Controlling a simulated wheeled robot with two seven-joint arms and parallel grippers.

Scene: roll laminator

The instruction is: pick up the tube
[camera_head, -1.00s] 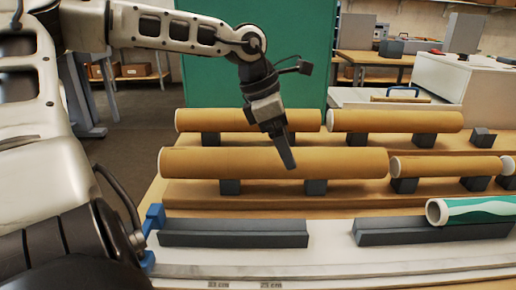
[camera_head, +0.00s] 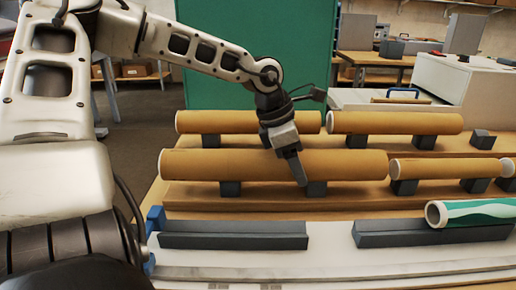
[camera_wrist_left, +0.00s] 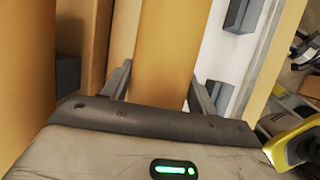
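A long brown tube (camera_head: 225,164) lies level on dark grey blocks in the front row of a wooden stepped rack (camera_head: 240,202). My left gripper (camera_head: 301,182) is at this tube, right of its middle, pointing down. One finger shows in front of the tube; the other is hidden in the head view. In the left wrist view, the gripper (camera_wrist_left: 160,88) is open, with one finger on each side of the brown tube (camera_wrist_left: 165,50). I cannot tell whether the fingers touch it. My right gripper is not in view.
Brown tubes lie behind at left (camera_head: 225,121) and right (camera_head: 395,122), and a shorter one (camera_head: 440,168) lies at front right. A green-and-white tube (camera_head: 480,212) rests on a dark block (camera_head: 430,232) in front. Another dark block (camera_head: 235,235) is empty.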

